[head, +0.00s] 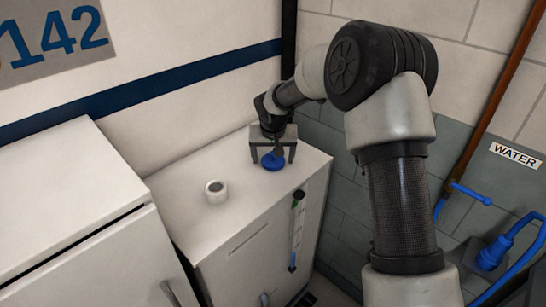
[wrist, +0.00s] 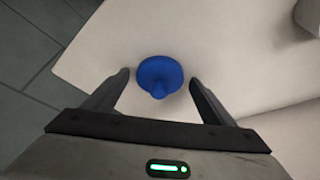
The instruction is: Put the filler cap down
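The blue filler cap (head: 272,162) rests on the white top of the tank cabinet (head: 240,200), near its back right part. In the wrist view the round cap (wrist: 160,76) lies between and just beyond my fingertips, with clear gaps on both sides. My gripper (head: 273,158) is open and low over the cabinet top around the cap. The wrist view shows its two fingers (wrist: 160,84) spread apart and touching nothing. The white filler neck (head: 216,190) stands uncapped on the same top, to the left of the cap.
A taller white cabinet (head: 70,200) stands at the left. A blue tap (head: 470,194), a blue hose fitting (head: 493,253) and a copper pipe (head: 500,90) are at the right. The cabinet top between neck and cap is clear.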

